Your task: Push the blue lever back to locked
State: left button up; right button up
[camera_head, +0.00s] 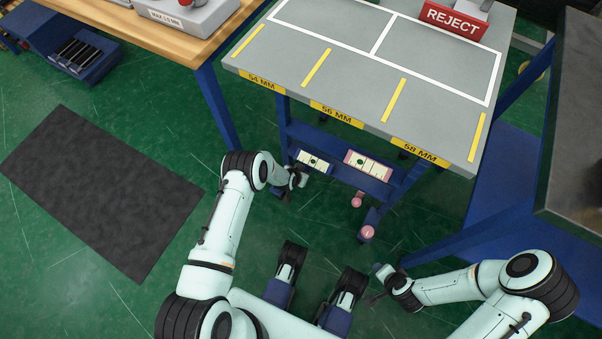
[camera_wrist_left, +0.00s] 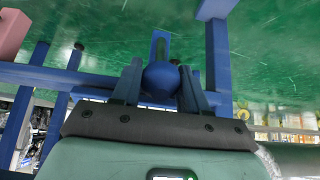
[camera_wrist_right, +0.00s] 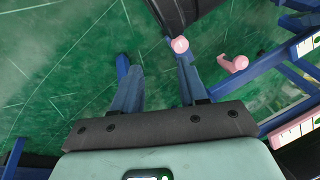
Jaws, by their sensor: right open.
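The blue lever's round knob (camera_wrist_left: 160,80) sits between the fingers of my left gripper in the left wrist view, with a blue bar rising behind it. The left gripper (camera_wrist_left: 161,66) has a finger close against each side of the knob. In the head view the left gripper (camera_head: 300,178) is at the left end of the table's lower blue rail, and the lever is mostly hidden there. My right gripper (camera_wrist_right: 154,62) is open and empty above the floor. In the head view the right gripper (camera_head: 373,284) is low, right of centre.
Two pink-knobbed levers (camera_head: 357,201) (camera_head: 367,233) stick out below the right part of the rail. A blue-edged gauge (camera_head: 314,162) and a pink-edged gauge (camera_head: 368,163) sit on the rail. The grey table (camera_head: 350,75) overhangs them. A dark mat (camera_head: 100,190) lies on the floor left.

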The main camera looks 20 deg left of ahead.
pick_arm(q)
jog(key=shift+o, duration=1.2)
jog(key=shift+w+d+r, duration=0.1)
jog(key=shift+w, duration=0.3)
jog(key=shift+s, duration=0.1)
pick_arm(e)
jog(key=shift+w, duration=0.1)
pick_arm(q)
jog(key=p+v, duration=0.5)
jog(key=v, duration=0.8)
pick_arm(e)
jog(key=s+a+r+g+y, duration=0.1)
jog(key=s+a+r, duration=0.3)
jog(key=s, duration=0.4)
jog(key=shift+r+n+g, duration=0.3)
jog(key=shift+r+g, duration=0.5)
jog(key=shift+r, duration=0.1)
pick_arm(q)
jog(key=shift+s+r, duration=0.1)
